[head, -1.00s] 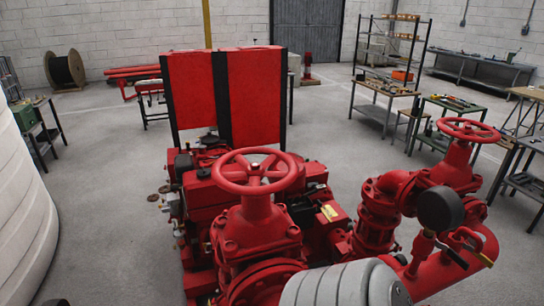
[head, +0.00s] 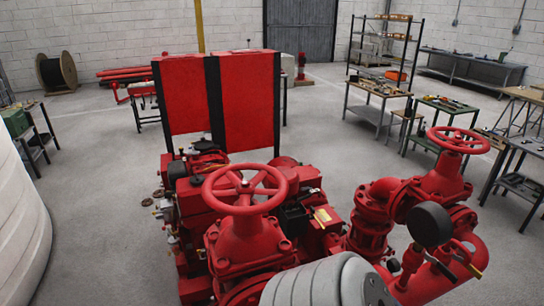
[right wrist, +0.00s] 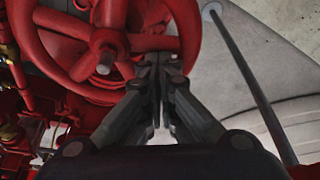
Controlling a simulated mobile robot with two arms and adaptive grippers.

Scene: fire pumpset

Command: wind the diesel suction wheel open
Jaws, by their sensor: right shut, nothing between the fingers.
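In the head view a red handwheel (head: 246,182) stands on a red valve body (head: 245,240) in the near middle. A second red handwheel (head: 458,138) stands on the pipework at the right. No label shows which is the diesel suction wheel. In the right wrist view my right gripper (right wrist: 157,65) is shut and empty. Its fingertips overlap the lower right rim of a red handwheel (right wrist: 104,55) with a hub and spokes. I cannot tell whether they touch it, or which head-view wheel it is. My left gripper is not in view.
Red engine machinery with two tall red panels (head: 247,100) stands behind the near wheel. A dark round gauge (head: 428,224) sits on the right pipework. A large white ribbed shape (head: 22,215) stands at the left. The floor between the machinery and the benches is clear.

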